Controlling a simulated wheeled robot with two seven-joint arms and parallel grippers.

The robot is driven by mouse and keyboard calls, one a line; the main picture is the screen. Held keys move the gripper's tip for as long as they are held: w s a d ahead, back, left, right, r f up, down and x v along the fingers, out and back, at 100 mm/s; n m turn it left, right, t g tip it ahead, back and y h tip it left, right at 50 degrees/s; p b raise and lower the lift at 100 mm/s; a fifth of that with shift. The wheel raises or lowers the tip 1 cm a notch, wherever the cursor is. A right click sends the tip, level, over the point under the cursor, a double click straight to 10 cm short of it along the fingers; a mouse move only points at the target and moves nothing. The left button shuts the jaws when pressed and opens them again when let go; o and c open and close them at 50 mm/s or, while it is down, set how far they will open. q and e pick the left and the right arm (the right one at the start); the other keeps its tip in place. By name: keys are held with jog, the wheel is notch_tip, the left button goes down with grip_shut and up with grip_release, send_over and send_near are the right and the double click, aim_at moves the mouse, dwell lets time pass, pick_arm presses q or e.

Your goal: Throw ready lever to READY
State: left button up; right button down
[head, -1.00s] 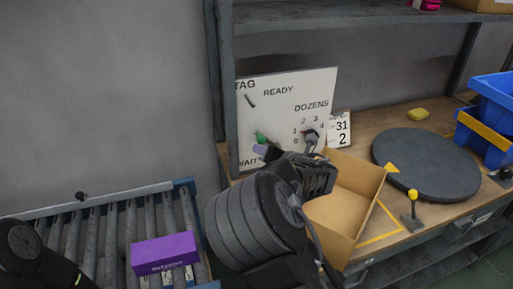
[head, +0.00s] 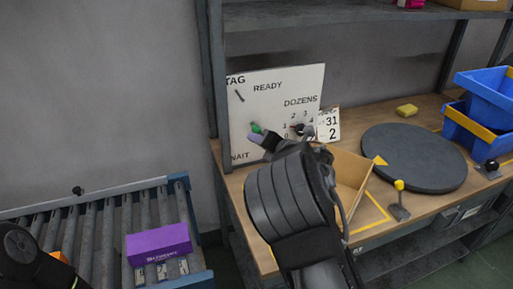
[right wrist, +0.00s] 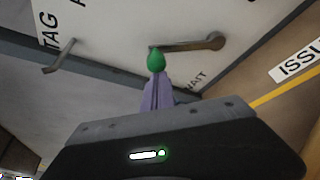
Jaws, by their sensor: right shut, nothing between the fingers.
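The ready lever has a green knob (head: 257,128) on the white panel (head: 285,83), at a height between the READY and WAIT labels. In the right wrist view its bar (right wrist: 188,45) runs from the green knob (right wrist: 156,61) to a rounded end at the right. My right gripper (head: 255,138) is shut and empty, its lavender fingertips just below the knob. In the right wrist view the fingertips (right wrist: 157,80) meet or overlap the knob; contact cannot be told for sure. My left gripper is out of view; only part of my left arm shows at lower left.
Right of the lever are a DOZENS dial (head: 299,129) and a number card (head: 328,124). An open cardboard box (head: 352,172), a dark turntable (head: 415,157), a yellow-knobbed lever (head: 399,198) and blue bins (head: 488,105) occupy the bench. A purple box (head: 158,243) lies on the roller conveyor.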

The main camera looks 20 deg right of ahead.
aim_at(260, 131)
jog(key=d+m, duration=0.1)
jog(key=d+r+m+y+b, duration=0.1)
jog(key=shift+w+d+r+m+t, duration=0.15)
jog(key=shift+d+r+m+t, duration=0.05)
jog(key=shift+d+m+t, duration=0.15)
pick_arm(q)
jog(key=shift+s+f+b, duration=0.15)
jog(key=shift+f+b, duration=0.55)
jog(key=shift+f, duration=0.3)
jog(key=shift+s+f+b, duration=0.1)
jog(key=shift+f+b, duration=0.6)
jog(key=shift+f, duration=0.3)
pick_arm(e)
jog(key=shift+d+r+m+t+y, duration=0.25)
jog(key=shift+d+m+y, duration=0.05)
jog(key=shift+d+m, duration=0.4)
jog(key=shift+d+r+m+t+y, duration=0.2)
jog(key=shift+d+m+y, duration=0.1)
jog(key=shift+d+m, duration=0.3)
jog(key=shift+w, duration=0.1)
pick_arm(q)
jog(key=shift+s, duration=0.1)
